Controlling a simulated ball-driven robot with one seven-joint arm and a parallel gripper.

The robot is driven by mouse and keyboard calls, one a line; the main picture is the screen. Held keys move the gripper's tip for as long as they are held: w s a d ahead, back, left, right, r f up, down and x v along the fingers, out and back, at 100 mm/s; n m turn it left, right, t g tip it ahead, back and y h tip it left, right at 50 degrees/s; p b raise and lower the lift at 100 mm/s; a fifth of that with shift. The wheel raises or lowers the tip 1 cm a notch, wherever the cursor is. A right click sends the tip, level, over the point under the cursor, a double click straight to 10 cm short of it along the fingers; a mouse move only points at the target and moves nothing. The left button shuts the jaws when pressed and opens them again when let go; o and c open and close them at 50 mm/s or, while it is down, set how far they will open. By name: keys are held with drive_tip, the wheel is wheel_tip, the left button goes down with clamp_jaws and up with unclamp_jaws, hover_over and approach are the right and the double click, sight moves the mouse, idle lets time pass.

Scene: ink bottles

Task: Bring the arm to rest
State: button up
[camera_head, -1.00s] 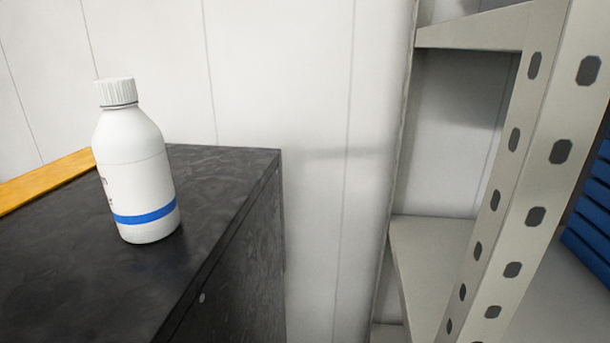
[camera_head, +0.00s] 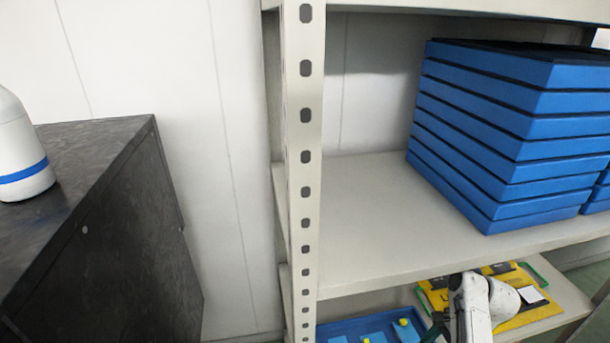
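A white jointed arm (camera_head: 474,306), which looks like mine, shows at the bottom right, in front of the lower shelf. Its end is not clearly visible, so I cannot make out my gripper or whether it holds anything. A white bottle (camera_head: 18,165) with a blue band stands upright on the dark cabinet (camera_head: 95,150) at the left, cut off by the picture edge.
A metal rack post (camera_head: 303,150) stands between the cabinet and the shelves. Blue stacked trays (camera_head: 500,140) sit on the middle shelf (camera_head: 370,215), with bare room to their left. Below are a blue tray (camera_head: 340,332) with yellow-topped items and a yellow sheet (camera_head: 525,315).

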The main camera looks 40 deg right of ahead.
drive_tip(key=s+a+r+n+h, duration=0.2)
drive_tip(key=a+r+n, duration=0.1)
drive_tip(key=a+n, duration=0.8)
drive_tip(key=s+a+r+n+g+h, duration=0.1)
drive_tip(key=s+a+r+n+h, duration=0.1)
drive_tip(key=a+n, duration=0.9)
drive_tip(key=shift+s+a+r+n, duration=0.4)
drive_tip(key=shift+s+a+r, duration=0.15)
drive_tip(key=shift+s+a, duration=0.2)
